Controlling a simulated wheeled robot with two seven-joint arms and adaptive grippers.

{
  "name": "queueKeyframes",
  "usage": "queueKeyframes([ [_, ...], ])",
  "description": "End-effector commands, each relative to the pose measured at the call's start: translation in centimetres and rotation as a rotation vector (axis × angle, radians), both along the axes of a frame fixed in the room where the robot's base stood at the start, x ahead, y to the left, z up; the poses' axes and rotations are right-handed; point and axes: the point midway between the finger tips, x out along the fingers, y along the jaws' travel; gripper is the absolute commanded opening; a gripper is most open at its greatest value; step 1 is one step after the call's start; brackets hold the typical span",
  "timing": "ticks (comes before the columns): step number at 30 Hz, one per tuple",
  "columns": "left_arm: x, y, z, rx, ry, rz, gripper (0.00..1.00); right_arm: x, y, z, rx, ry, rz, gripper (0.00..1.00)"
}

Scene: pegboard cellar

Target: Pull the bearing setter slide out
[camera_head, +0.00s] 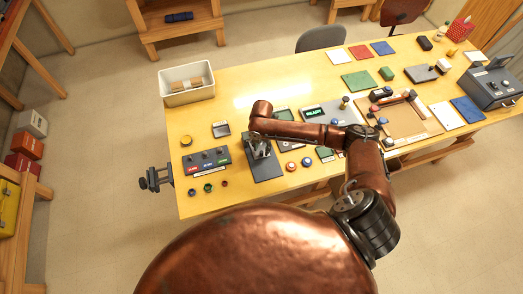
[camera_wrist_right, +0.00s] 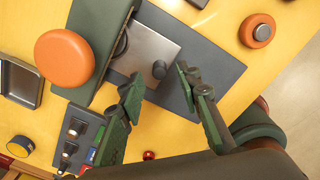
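The bearing setter is a dark grey base plate (camera_head: 265,170) near the table's front edge, largely under my right arm in the head view. In the right wrist view its base (camera_wrist_right: 222,68) carries a dark green housing (camera_wrist_right: 97,25) beneath an orange round head (camera_wrist_right: 65,57). A flat metal slide (camera_wrist_right: 147,48) with a small dark knob (camera_wrist_right: 159,69) shows beside the housing. My right gripper (camera_wrist_right: 160,86) is open, with its fingertips on either side of the knob; I cannot tell whether they touch it. It also shows over the setter in the head view (camera_head: 259,150). My left gripper is not in view.
A switch panel (camera_head: 207,161) and a small dark tray (camera_head: 221,129) lie left of the setter. A white bin (camera_head: 187,86) stands at the back left. A dark vise (camera_head: 156,179) sticks out from the left edge.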

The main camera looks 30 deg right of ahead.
Motion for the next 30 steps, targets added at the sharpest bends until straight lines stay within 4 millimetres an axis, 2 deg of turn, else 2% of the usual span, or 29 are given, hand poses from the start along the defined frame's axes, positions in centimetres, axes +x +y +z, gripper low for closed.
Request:
queueKeyframes([
  [6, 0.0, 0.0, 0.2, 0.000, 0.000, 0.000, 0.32, 0.0, 0.0, -2.0, 0.001, -0.001, 0.000, 0.32],
  [15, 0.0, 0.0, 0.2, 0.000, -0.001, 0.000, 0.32, 0.0, 0.0, -2.2, 0.000, -0.002, -0.001, 0.32],
  [27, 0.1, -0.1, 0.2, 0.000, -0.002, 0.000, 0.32, 0.0, 0.0, -2.2, 0.000, -0.001, -0.001, 0.04],
  [30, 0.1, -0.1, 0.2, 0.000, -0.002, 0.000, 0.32, 0.0, 0.0, -2.2, 0.000, -0.001, -0.001, 0.00],
])
